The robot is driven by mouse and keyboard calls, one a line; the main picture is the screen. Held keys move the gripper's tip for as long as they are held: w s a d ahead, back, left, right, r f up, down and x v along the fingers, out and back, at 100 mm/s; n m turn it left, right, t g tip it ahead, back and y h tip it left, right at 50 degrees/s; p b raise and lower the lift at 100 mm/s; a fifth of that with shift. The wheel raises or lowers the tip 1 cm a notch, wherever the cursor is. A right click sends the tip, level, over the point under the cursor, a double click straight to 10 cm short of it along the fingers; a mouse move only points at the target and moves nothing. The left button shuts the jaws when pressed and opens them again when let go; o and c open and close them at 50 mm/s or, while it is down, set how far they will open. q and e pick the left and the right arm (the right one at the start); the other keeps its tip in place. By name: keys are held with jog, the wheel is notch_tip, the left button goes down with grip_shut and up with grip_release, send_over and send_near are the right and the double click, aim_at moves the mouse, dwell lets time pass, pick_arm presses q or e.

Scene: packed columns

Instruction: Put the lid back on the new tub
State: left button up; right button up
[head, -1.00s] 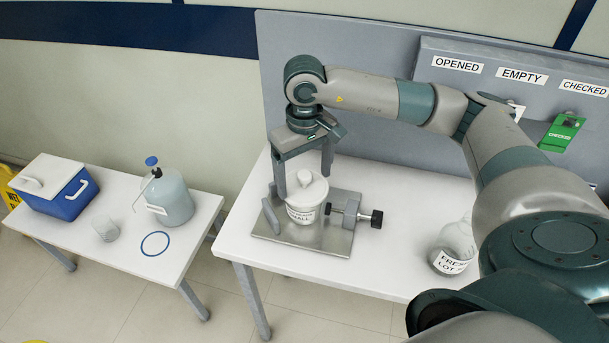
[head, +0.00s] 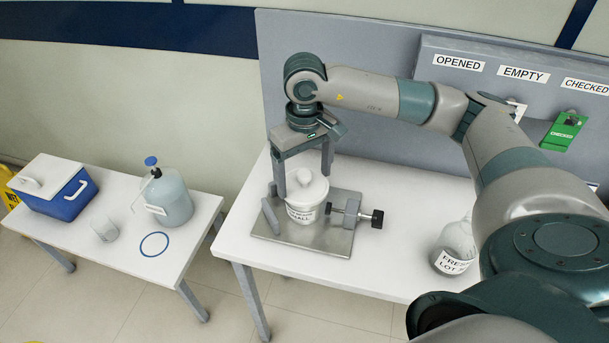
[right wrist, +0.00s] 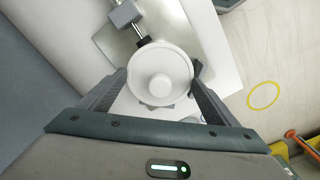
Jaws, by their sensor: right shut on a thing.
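The white tub (head: 301,214) stands upright on a metal plate, held in a clamp with a black-knobbed screw (head: 350,213). Its label is partly readable and ends in "MALL". The round white lid (head: 307,190) with a centre knob is over the tub's mouth, looking level; I see no clear gap, but cannot tell if it is fully seated. My right gripper (head: 303,182) comes from above, shut on the lid with a finger on each side. In the right wrist view the lid (right wrist: 160,75) lies between the fingers and hides the tub. My left gripper is out of view.
A flask labelled "FRESH LOT" (head: 455,247) stands at the right of the table, near my arm. A panel with signs and a green tag (head: 563,132) stands behind. A separate left table holds a blue cooler (head: 62,192), a jug (head: 167,200) and a clear cup (head: 105,229).

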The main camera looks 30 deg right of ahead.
dwell(0.7)
jog(key=o, duration=1.1)
jog(key=shift+r, duration=0.15)
jog(key=shift+r+p, duration=0.75)
jog(key=shift+r, duration=2.6)
grip_shut()
